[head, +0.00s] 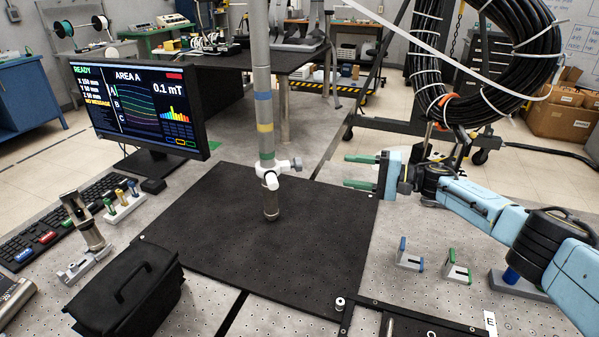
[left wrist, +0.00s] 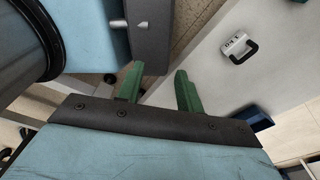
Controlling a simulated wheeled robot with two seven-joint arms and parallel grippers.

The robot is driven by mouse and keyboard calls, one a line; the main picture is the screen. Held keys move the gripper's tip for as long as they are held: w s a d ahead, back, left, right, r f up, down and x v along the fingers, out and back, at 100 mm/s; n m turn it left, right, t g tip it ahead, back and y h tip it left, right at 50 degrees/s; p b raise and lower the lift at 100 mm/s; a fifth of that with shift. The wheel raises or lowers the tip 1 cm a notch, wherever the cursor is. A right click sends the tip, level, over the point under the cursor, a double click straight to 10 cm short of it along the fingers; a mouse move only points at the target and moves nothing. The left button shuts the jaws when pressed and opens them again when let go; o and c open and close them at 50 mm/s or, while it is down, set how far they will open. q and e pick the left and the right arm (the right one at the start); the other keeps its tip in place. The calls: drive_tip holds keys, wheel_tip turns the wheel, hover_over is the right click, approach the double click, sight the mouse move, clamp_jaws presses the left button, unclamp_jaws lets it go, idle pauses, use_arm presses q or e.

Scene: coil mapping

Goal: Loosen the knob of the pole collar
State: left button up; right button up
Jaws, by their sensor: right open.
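The pole (head: 262,75) is a grey upright tube with blue, yellow and green bands, rising from the black mat.
A monitor (head: 137,108) stands left of the pole, with a keyboard (head: 62,218) before it. A black case (head: 124,296) lies front left. Small blue and green holders (head: 410,256) stand front right. A hanging black cable coil (head: 425,70) is behind my right arm. The black mat (head: 330,225) is mostly clear.

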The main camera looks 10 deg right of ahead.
drive_tip(key=b, duration=0.2)
approach(301, 164)
drive_tip(key=w+a+f, duration=0.1)
drive_tip(key=w+a, duration=0.1)
drive_tip(key=w, duration=0.1)
drive_tip(key=b+x, duration=0.3)
drive_tip(key=x, duration=0.2)
drive_tip(key=shift+s+a+f, duration=0.1)
drive_tip(key=shift+a+f, duration=0.05)
drive_tip(key=shift+a, duration=0.15)
use_arm(q)
drive_tip(key=a+f, duration=0.5)
drive_tip(key=shift+f+y, duration=0.15)
drive_tip(key=shift+y, duration=0.25)
use_arm(e)
drive_tip(key=shift+w+a, duration=0.25)
drive_tip(key=shift+a, duration=0.1)
use_arm(q)
drive_tip(key=shift+s+a, duration=0.1)
use_arm(e)
drive_tip(key=shift+c, duration=0.4)
